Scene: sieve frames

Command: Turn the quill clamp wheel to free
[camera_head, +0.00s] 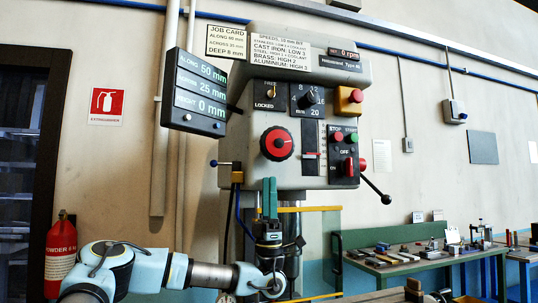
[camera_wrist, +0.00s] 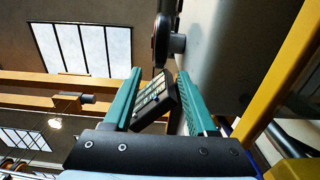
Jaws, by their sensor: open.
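In the wrist view a dark wheel (camera_wrist: 160,40) shows edge-on beyond the fingertips, on a short hub. My gripper (camera_head: 269,183) points upward below the wheel, apart from it. Its teal fingers (camera_wrist: 159,74) are open, with nothing held between them.
A digital readout (camera_head: 197,95) juts out left of the head and shows between my fingers in the wrist view. A red-black switch panel (camera_head: 344,153) and a ball-ended lever (camera_head: 376,190) are to the right. A yellow guard frame (camera_head: 322,209) stands behind my gripper.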

